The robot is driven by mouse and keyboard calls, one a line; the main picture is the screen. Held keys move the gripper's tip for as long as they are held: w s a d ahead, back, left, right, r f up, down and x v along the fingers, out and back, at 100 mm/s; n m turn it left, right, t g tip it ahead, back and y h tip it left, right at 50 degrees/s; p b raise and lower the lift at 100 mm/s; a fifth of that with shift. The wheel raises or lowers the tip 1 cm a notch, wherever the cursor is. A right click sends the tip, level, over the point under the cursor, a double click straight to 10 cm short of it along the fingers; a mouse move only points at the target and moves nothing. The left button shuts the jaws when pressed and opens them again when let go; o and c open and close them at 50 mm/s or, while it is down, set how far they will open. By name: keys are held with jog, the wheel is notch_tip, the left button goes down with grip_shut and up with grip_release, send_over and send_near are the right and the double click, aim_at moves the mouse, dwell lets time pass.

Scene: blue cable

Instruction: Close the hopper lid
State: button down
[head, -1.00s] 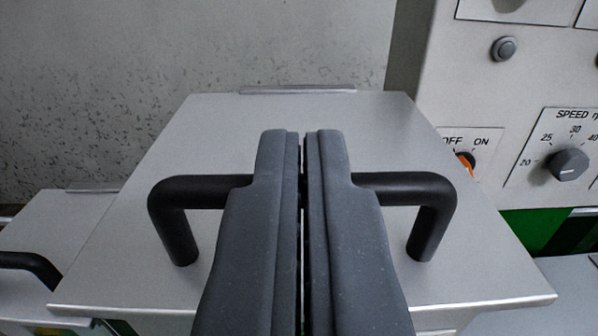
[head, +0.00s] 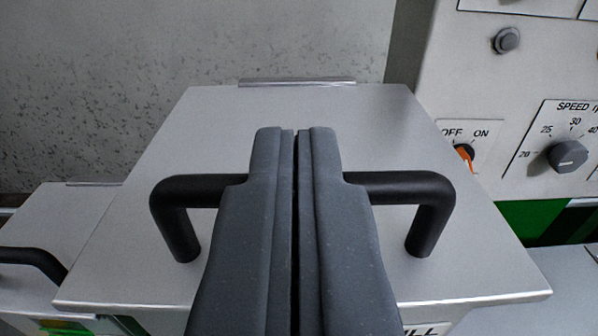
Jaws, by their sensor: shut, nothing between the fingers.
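The hopper lid (head: 300,110) is a flat light-grey metal plate in the middle of the head view, with a hinge strip (head: 297,82) at its far edge. A black bar handle (head: 185,205) stands on it. My gripper (head: 296,130) is shut, with its dark grey fingers in front of the middle of the handle and hiding that part. Nothing shows between the fingers. I cannot tell whether they touch the handle or the lid. The lid's near edge appears slightly above what lies below it, where part of a printed label (head: 428,329) shows.
A second grey lid (head: 60,225) with a black handle (head: 30,260) is at the left. A control panel at the right carries a speed knob (head: 568,156), an orange OFF/ON switch (head: 463,155) and a round button (head: 506,40). A speckled wall (head: 200,45) stands behind.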

jog(key=s+f+p, duration=0.1)
jog(key=s+f, duration=0.3)
jog(key=s, duration=0.3)
jog(key=shift+s+f+t+p, duration=0.15)
jog(key=shift+s+t+p, duration=0.05)
jog(key=shift+t+p, duration=0.1)
jog(key=w+a+r+g+p, duration=0.2)
jog(key=a+r+p, duration=0.6)
jog(key=a+r, duration=0.6)
jog(key=shift+w+a+r+g+p, duration=0.3)
jog(key=shift+a+g, duration=0.2)
jog(key=shift+a, duration=0.45)
